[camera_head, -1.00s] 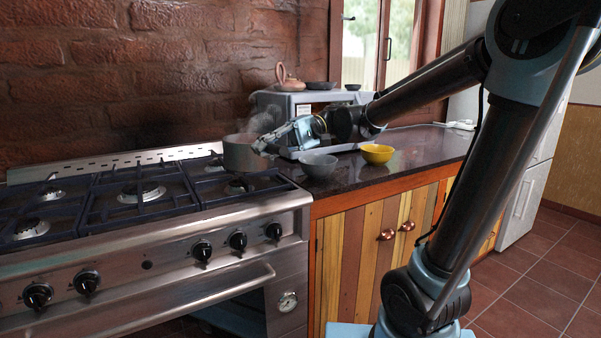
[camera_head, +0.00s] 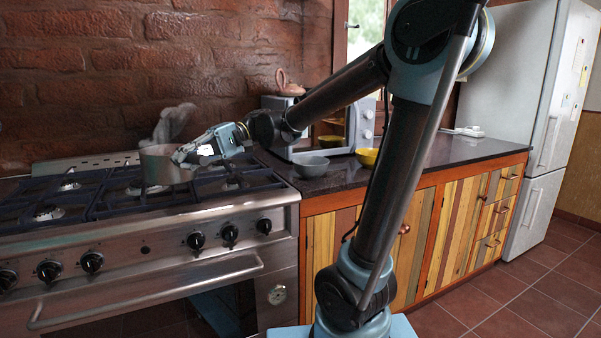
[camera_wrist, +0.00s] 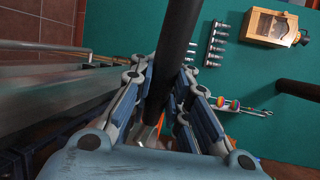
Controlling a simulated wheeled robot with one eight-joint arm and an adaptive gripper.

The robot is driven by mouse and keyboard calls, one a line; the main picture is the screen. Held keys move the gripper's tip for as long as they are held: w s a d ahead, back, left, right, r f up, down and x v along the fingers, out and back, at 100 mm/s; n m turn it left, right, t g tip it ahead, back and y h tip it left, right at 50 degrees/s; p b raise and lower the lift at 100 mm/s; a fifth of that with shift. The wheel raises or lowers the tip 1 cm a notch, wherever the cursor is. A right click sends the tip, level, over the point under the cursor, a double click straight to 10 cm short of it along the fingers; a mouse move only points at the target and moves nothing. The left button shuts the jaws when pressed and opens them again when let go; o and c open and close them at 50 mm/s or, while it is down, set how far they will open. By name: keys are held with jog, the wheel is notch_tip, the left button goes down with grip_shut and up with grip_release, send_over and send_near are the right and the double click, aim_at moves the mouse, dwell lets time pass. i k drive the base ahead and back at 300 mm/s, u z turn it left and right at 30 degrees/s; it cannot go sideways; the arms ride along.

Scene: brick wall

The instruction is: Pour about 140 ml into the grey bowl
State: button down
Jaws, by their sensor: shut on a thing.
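A grey metal pot (camera_head: 160,168) is above the stove's back burners, roughly upright, with steam above it. I cannot tell whether its base touches the grates, and its contents are hidden. My gripper (camera_head: 186,156) is shut on the pot at its right side. In the wrist view, the fingers (camera_wrist: 170,85) are on either side of a dark bar (camera_wrist: 176,40), which I cannot identify for certain. The grey bowl (camera_head: 310,167) stands on the dark counter, right of the stove and well apart from the pot. Its inside is only partly seen.
A microwave (camera_head: 362,118) stands behind the bowls with a clay teapot (camera_head: 290,84) on top. The stove (camera_head: 150,235) fills the left. The counter (camera_head: 450,148) is mostly clear farther right.

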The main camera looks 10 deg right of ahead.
aim_at(310, 168)
jog(key=z, duration=0.05)
jog(key=k, duration=0.5)
jog(key=z, duration=0.95)
